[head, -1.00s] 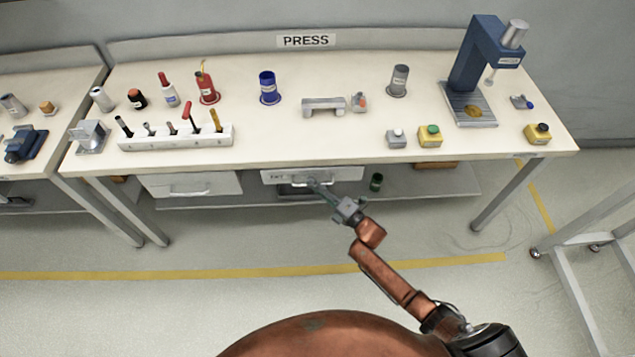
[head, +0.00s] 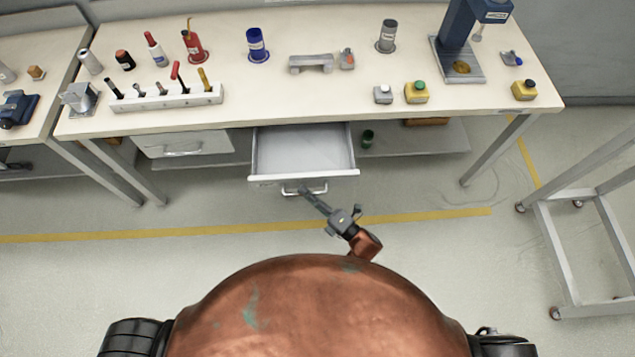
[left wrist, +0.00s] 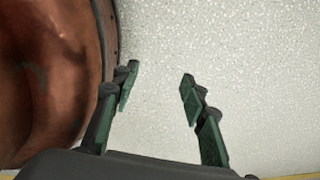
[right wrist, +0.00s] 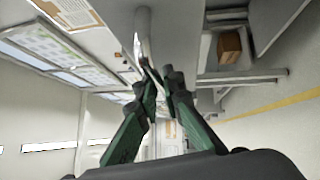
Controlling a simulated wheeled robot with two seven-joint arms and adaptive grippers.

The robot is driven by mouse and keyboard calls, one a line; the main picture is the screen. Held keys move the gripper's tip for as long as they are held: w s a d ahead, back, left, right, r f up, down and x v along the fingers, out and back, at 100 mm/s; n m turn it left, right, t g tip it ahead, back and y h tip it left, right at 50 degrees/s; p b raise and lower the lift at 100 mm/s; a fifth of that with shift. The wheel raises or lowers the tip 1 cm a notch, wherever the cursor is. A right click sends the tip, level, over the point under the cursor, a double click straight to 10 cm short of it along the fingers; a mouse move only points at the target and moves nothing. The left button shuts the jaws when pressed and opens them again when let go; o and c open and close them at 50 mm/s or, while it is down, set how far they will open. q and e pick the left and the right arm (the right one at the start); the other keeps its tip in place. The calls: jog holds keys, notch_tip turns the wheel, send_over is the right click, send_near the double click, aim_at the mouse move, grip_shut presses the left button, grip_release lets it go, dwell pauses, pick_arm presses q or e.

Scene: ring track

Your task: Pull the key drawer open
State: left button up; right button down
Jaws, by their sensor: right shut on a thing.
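The key drawer (head: 303,151) is pulled out from under the press bench in the head view, and its pale inside looks empty. Its metal bar handle (head: 318,189) is on the front panel. My right gripper (head: 306,192) is shut on the handle; in the right wrist view its fingertips (right wrist: 160,75) close around the handle bar (right wrist: 139,35). My left gripper shows only in the left wrist view (left wrist: 157,85), open and empty above the floor, beside my rounded copper body.
A second drawer (head: 185,144) to the left is shut. The bench top (head: 290,100) holds a tool rack (head: 165,98), bottles, yellow button boxes and a blue press (head: 459,45). A metal frame cart (head: 590,205) stands at right.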

jog(key=shift+s, duration=0.15)
jog(key=c, duration=2.1)
grip_release()
pick_arm(q)
jog(key=shift+s, duration=0.3)
jog(key=shift+w, duration=0.2)
pick_arm(e)
jog(key=v, duration=1.2)
